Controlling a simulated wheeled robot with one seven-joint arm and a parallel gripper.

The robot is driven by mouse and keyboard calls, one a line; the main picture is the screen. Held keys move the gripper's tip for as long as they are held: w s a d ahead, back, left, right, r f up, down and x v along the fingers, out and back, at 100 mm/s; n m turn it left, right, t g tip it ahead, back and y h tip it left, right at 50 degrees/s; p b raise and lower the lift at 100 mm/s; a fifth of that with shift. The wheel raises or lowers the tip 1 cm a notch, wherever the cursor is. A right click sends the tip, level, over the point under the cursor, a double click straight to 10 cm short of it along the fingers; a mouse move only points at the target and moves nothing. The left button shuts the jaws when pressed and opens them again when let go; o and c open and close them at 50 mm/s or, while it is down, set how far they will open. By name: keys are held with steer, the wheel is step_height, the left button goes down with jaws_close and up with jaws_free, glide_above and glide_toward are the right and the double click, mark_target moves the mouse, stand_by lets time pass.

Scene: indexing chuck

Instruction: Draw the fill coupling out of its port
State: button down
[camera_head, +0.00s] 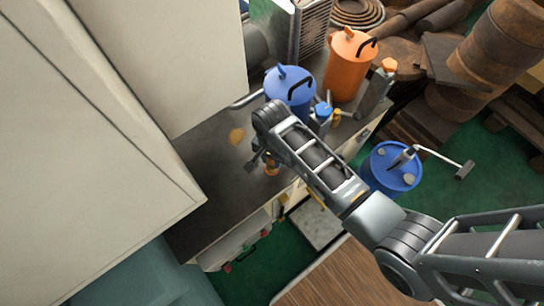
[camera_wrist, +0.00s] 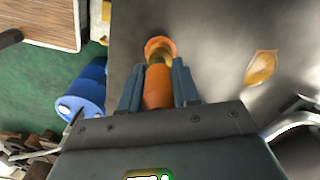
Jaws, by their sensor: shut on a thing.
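The fill coupling (camera_wrist: 157,92) is an orange cylinder with a brass-coloured section at its far end. My gripper (camera_wrist: 157,80) is shut on it, one grey-blue finger on each side, in the wrist view. An orange flared ring (camera_wrist: 160,44) lies just beyond the brass section. I cannot tell whether the ring belongs to the port or the coupling, nor whether the coupling is seated. In the head view my gripper (camera_head: 262,162) is low over the dark bench top, and a small orange part of the coupling (camera_head: 272,169) shows beside it. My arm hides part of this area.
A blue can (camera_head: 289,88), an orange can (camera_head: 349,63) and a grey bottle (camera_head: 376,92) stand on the bench (camera_head: 205,150) behind my arm. A blue drum (camera_head: 390,168) stands on the green floor. Large pale cabinet panels (camera_head: 85,130) border the left. A yellowish stain (camera_wrist: 261,67) marks the bench.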

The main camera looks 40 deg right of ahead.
steer(key=shift+r+p, duration=0.7)
steer(key=shift+r+p, duration=1.9)
steer(key=shift+p, duration=0.2)
step_height(320, 180, up, 3)
steer(key=p, duration=0.3)
steer(key=shift+f, duration=0.1)
step_height(320, 180, up, 9)
stand_by(0.3)
